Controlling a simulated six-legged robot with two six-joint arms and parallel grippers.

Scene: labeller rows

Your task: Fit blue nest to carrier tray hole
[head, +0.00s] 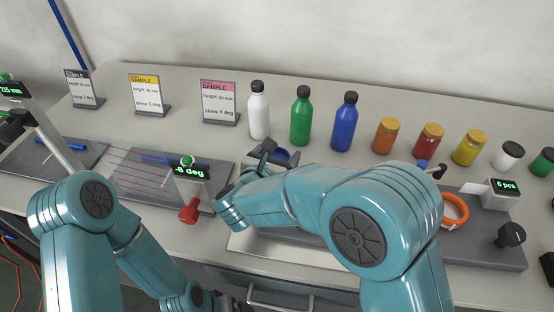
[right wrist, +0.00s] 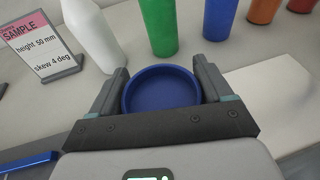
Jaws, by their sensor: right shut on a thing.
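The blue nest (head: 283,155) is a round, shallow blue cup. My right gripper (head: 274,153) is shut on it, with one finger on each side. In the right wrist view the nest (right wrist: 160,92) sits between the two grey fingers (right wrist: 160,70), its open top facing the camera. A pale flat plate (head: 262,246) lies below my right arm and may be the carrier tray; it is mostly covered by the arm, and no hole shows.
White, green and blue bottles (head: 301,116) stand behind the nest, with several small jars (head: 385,136) to their right. Sample cards (head: 220,102) stand at the back left. A skew gauge reading "-8 deg" (head: 190,172) stands left of my right gripper. An orange ring (head: 455,210) lies at right.

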